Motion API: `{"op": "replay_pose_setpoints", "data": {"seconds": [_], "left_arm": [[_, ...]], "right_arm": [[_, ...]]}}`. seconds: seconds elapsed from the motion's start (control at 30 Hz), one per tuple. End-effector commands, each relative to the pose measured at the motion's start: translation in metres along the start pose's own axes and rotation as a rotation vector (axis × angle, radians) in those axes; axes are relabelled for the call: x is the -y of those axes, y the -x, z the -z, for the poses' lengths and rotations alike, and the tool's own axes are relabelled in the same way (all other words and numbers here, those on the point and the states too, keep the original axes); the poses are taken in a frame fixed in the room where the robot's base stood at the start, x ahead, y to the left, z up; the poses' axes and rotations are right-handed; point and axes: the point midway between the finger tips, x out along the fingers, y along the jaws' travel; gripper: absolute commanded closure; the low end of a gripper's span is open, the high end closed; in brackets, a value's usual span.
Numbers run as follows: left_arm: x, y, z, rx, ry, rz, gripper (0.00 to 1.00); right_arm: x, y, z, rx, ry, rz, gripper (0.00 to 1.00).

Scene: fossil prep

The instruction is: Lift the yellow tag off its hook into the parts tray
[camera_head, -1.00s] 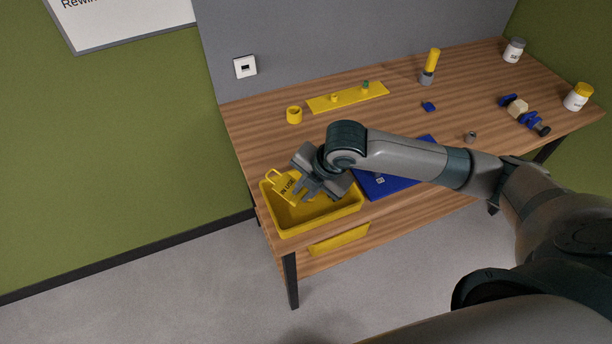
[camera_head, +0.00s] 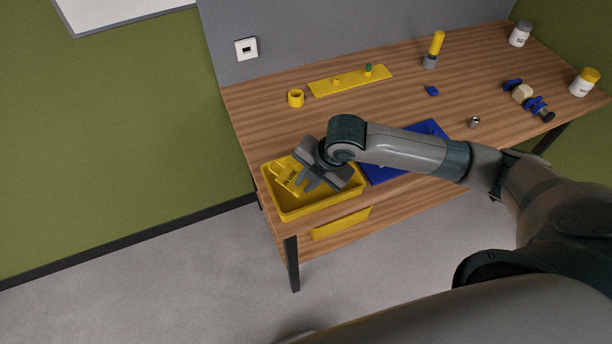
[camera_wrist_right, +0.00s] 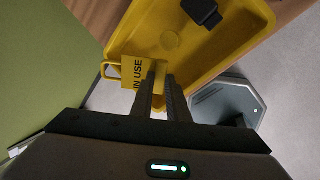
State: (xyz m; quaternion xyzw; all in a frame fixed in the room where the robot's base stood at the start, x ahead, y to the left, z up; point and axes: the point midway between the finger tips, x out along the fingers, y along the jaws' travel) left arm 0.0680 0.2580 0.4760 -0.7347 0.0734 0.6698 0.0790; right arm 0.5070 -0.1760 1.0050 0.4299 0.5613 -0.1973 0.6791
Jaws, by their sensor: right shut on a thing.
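The yellow tag (camera_head: 285,178), marked "IN USE", is held over the yellow parts tray (camera_head: 303,212), inside its outline near the left side. My right gripper (camera_head: 304,182) is shut on the tag's edge. In the right wrist view the tag (camera_wrist_right: 132,76) sticks out to the left of the closed fingers (camera_wrist_right: 161,82), its loop handle at its far left. The tray (camera_wrist_right: 222,70) lies beneath. I cannot tell whether the tag touches the tray floor. My left gripper is out of view. I cannot make out the hook.
A blue tray or mat (camera_head: 383,174) lies right of the parts tray, partly behind my arm. A yellow ring (camera_head: 296,98) and a yellow bar with pegs (camera_head: 350,82) lie behind. A dark object (camera_wrist_right: 202,11) shows at the tray's top in the wrist view.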

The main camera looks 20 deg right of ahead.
Motion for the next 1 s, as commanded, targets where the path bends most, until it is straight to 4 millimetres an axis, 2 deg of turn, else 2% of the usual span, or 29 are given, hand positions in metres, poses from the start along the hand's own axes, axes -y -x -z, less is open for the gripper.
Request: {"op": "replay_pose_setpoints", "data": {"seconds": [0.3,0.5,0.97,1.0], "left_arm": [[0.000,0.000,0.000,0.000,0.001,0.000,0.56],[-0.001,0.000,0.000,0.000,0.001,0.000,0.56],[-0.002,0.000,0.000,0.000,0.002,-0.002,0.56],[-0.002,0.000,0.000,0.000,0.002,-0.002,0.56]], "right_arm": [[0.011,-0.029,0.001,-0.002,-0.001,0.002,1.00],[0.016,-0.041,0.000,-0.001,-0.002,0.001,1.00],[0.017,-0.045,0.000,-0.001,0.000,0.000,1.00],[0.017,-0.045,0.000,-0.001,0.000,0.000,0.76]]}}
